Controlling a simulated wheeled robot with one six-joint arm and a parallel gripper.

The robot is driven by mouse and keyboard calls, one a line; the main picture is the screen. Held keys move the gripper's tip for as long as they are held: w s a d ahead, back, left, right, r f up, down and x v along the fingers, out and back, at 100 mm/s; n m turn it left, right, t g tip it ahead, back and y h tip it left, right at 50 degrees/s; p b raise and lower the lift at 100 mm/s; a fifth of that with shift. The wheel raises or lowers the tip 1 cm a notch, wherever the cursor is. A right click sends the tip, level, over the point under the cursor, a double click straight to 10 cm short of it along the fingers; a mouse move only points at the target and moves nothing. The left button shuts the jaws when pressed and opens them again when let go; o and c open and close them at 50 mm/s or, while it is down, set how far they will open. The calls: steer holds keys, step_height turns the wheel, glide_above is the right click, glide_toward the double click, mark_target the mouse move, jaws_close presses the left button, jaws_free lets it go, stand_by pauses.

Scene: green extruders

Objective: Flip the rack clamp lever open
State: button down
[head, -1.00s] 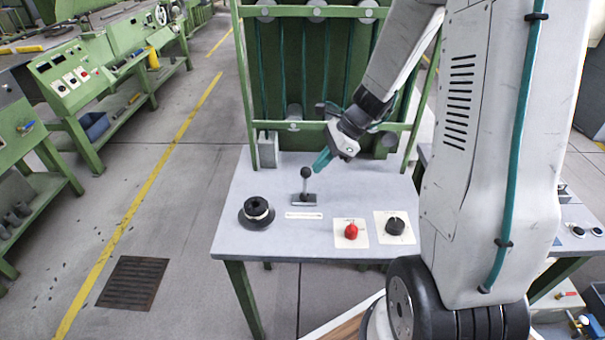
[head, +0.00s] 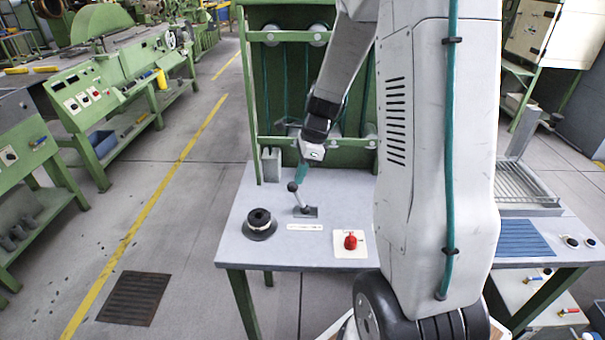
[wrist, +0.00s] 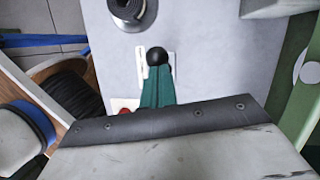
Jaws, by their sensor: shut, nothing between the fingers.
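The clamp lever (head: 298,197) stands on the grey table, a metal rod with a black ball knob on a dark flat base. It leans to the left in the head view. My gripper (head: 301,170), with teal fingers, is shut and empty just above and right of the knob. In the wrist view, the black knob (wrist: 157,56) shows right at the tips of the teal fingers (wrist: 157,80). I cannot tell whether they touch it. The rod and base are mostly hidden there.
A black spool-like part (head: 259,222) stands left of the lever on the table (head: 285,254). A red knob (head: 351,242) on a pale plate is to the front right. A white label strip (head: 304,227) lies before the lever. The green rack (head: 270,95) rises behind.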

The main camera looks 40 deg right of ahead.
stand_by(0.3)
steer(key=d+v, duration=0.1)
steer(key=v, duration=1.2)
steer(key=shift+s+d+f, duration=0.2)
steer(key=shift+s+f, duration=0.05)
steer(key=shift+s, duration=0.1)
steer(key=s+a+r+n+h, duration=0.1)
steer(key=s+a+r+n, duration=0.2)
steer(key=s+a+n, duration=0.7)
steer(key=s+a+r+n+h, duration=0.2)
steer(key=s+a+r+n, duration=0.1)
steer(key=s+a+n, duration=0.7)
steer(key=s+n, duration=0.2)
steer(key=n, duration=0.2)
steer(key=shift+s, duration=0.4)
